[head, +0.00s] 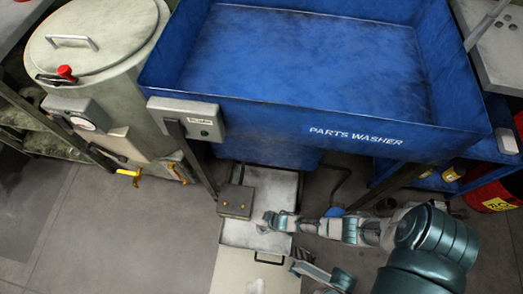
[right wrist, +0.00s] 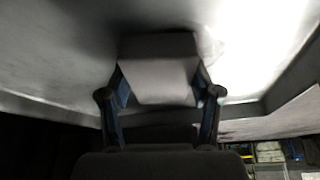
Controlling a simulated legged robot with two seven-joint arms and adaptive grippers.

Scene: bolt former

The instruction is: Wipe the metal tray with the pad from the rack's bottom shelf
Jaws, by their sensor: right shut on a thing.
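The metal tray (head: 262,238) is shallow and grey, low down under the front of the blue parts washer. Its grey inner surface fills much of the right wrist view (right wrist: 60,50). My right gripper (head: 266,221) reaches in from the right over the tray. It is shut on the pad, a pale grey block (right wrist: 158,72) between the fingers in the right wrist view. The pad is close to the tray surface; I cannot tell whether it touches. In the head view the pad is mostly hidden by the gripper. My left gripper is not in view.
The blue parts washer (head: 300,60) overhangs the tray. A brown-grey box (head: 236,201) covers the tray's left part. A pale panel (head: 230,270) lies in front. A pale drum (head: 100,60) stands left, a red container (head: 494,195) right. Floor at left (head: 110,235) is clear.

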